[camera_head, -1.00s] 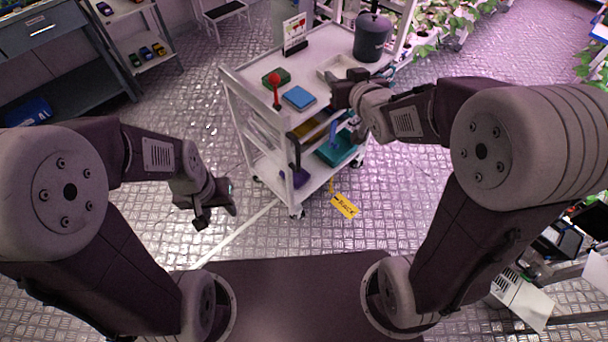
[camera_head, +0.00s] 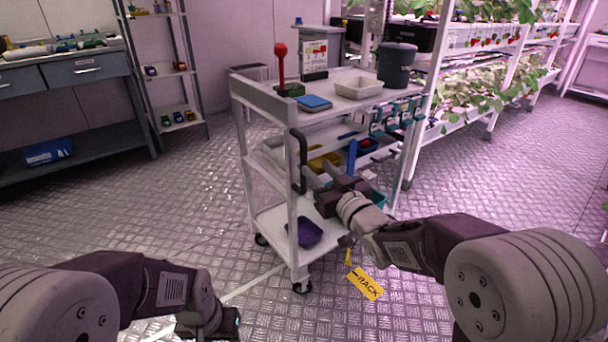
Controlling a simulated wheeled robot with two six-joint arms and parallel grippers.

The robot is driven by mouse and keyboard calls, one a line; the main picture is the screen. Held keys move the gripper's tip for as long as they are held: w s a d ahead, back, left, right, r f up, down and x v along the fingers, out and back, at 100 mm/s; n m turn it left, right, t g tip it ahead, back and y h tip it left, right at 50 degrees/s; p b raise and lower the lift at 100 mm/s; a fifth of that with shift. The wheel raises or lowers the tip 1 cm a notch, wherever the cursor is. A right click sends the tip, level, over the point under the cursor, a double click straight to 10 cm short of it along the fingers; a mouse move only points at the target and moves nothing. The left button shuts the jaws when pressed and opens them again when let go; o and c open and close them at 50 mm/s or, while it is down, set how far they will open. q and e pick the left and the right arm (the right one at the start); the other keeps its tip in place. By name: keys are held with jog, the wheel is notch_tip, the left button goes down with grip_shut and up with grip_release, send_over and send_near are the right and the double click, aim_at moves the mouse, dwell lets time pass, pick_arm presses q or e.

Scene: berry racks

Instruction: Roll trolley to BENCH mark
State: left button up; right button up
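The white trolley (camera_head: 262,180) stands on its casters in the middle of the view. A black upright handle (camera_head: 299,162) is on its near side. My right gripper (camera_head: 316,190) is in front of the trolley's shelves, just right of the handle; I cannot tell if it touches it or how far its fingers are apart. A yellow tag reading RACK (camera_head: 366,283) shows below the gripper, by the trolley's lower right. My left gripper (camera_head: 232,324) is low at the bottom edge, away from the trolley; its fingers are unclear. No BENCH mark is readable.
The trolley carries a dark pot (camera_head: 396,65), a white tray (camera_head: 358,88), a blue box (camera_head: 314,103) and a purple tray (camera_head: 305,232). A grey workbench (camera_head: 90,70) and shelf are at left, plant racks (camera_head: 480,85) at right. The left floor is clear, with a white line.

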aim_at(305, 155)
jog(key=b+x, duration=0.2)
jog(key=x, duration=0.5)
jog(key=shift+w+a+b, duration=0.2)
jog(key=shift+w+b, duration=0.1)
jog(key=shift+w, duration=0.05)
jog(key=shift+w+a+r, duration=0.1)
jog(key=shift+w+a, duration=0.15)
jog(key=shift+w, duration=0.35)
grip_shut()
dwell(0.5)
